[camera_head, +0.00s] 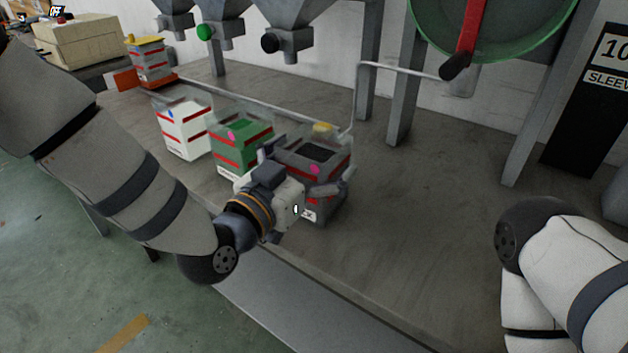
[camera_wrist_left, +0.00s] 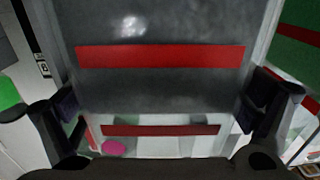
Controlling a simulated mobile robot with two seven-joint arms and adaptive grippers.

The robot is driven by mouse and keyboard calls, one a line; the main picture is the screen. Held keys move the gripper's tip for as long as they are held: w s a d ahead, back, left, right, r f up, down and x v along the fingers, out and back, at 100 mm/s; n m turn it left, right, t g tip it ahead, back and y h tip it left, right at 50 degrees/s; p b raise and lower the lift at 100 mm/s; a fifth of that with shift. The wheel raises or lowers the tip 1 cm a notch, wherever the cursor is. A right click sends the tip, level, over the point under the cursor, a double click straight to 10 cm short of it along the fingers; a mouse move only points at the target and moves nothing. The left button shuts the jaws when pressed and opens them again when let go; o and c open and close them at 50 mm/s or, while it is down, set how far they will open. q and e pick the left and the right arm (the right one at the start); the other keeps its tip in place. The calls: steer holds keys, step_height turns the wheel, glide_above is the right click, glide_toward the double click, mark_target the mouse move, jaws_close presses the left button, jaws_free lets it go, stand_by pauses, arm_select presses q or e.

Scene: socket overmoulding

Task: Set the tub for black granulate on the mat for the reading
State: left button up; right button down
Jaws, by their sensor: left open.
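The black-granulate tub (camera_head: 318,158) is a clear tub with red stripes, a pink dot and dark contents. It stands on the bench, rightmost of a row of three. My left gripper (camera_head: 303,178) is at its near side, partly covering it. In the left wrist view the tub's striped wall (camera_wrist_left: 160,85) fills the middle, with an open finger on either side; I cannot tell whether they touch it. An orange-red mat or plate (camera_head: 160,84) lies under another tub at the back left; I cannot tell whether it is the reading mat. My right gripper is out of view.
A green-filled tub (camera_head: 238,148) stands close left of the black one, and a white-filled tub (camera_head: 184,132) beyond it. A yellow-topped tub (camera_head: 150,60) stands at the back left. Hoppers hang behind. A metal rail (camera_head: 270,100) runs behind the row. The bench (camera_head: 420,210) is clear to the right.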

arm_select(q)
steer(key=shift+r, duration=0.15)
steer(key=c, duration=1.9)
